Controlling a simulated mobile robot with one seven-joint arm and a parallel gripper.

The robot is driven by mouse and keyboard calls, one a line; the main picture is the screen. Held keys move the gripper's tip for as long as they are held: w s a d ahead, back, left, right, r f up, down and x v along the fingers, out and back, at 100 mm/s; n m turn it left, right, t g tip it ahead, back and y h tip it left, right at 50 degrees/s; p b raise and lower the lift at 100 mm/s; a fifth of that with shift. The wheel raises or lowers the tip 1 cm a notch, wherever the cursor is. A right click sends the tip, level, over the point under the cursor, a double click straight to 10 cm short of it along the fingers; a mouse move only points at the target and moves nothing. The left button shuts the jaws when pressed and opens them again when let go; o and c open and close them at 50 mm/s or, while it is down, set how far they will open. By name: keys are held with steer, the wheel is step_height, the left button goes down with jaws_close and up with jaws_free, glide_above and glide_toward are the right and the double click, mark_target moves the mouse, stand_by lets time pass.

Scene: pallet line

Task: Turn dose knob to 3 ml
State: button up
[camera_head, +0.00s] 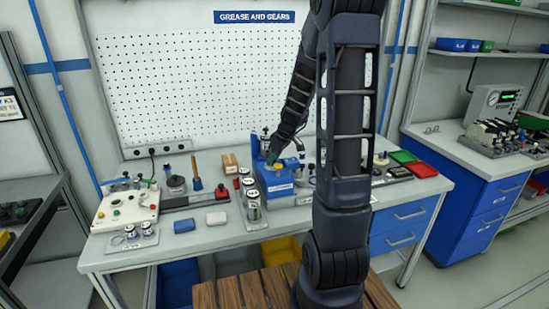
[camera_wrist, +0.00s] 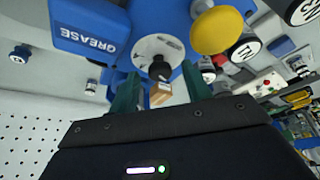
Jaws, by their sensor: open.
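The blue grease unit (camera_head: 278,188) stands on the bench below my gripper (camera_head: 272,158). In the wrist view its blue body (camera_wrist: 88,28) carries the word GREASE. The dose knob (camera_wrist: 160,68) is dark and sits on a round, pale dial plate (camera_wrist: 150,46) with small marks too fine to read. My gripper (camera_wrist: 160,78) is open, with one green finger on each side of the knob. I cannot tell whether either finger touches it. A yellow button (camera_wrist: 217,30) is close to the right finger. The knob is hidden in the head view.
Numbered jars (camera_head: 253,205) stand left of the unit. A white control box (camera_head: 126,206) with buttons is at the bench's left end. Red (camera_head: 421,169) and green (camera_head: 402,156) trays are at the right. A pegboard (camera_head: 190,90) rises behind.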

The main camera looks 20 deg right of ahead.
steer(key=c, duration=1)
steer(key=shift+m, duration=0.4)
steer(key=m, duration=0.1)
steer(key=m+t+h, duration=0.1)
steer(key=m, duration=0.1)
steer(key=shift+s+a+m, duration=0.1)
steer(key=shift+a+m, duration=0.05)
steer(key=shift+m, duration=0.15)
steer(key=shift+a+m+h, duration=0.2)
steer(key=shift+m+h, duration=0.9)
steer(key=shift+m, duration=1.1)
steer(key=shift+a+m+h, duration=0.15)
steer(key=shift+m+h, duration=0.75)
steer(key=shift+m, duration=1.5)
steer(key=shift+a+m+g+h, duration=0.1)
steer(key=shift+m+g+h, duration=0.45)
steer(key=shift+m, duration=1.45)
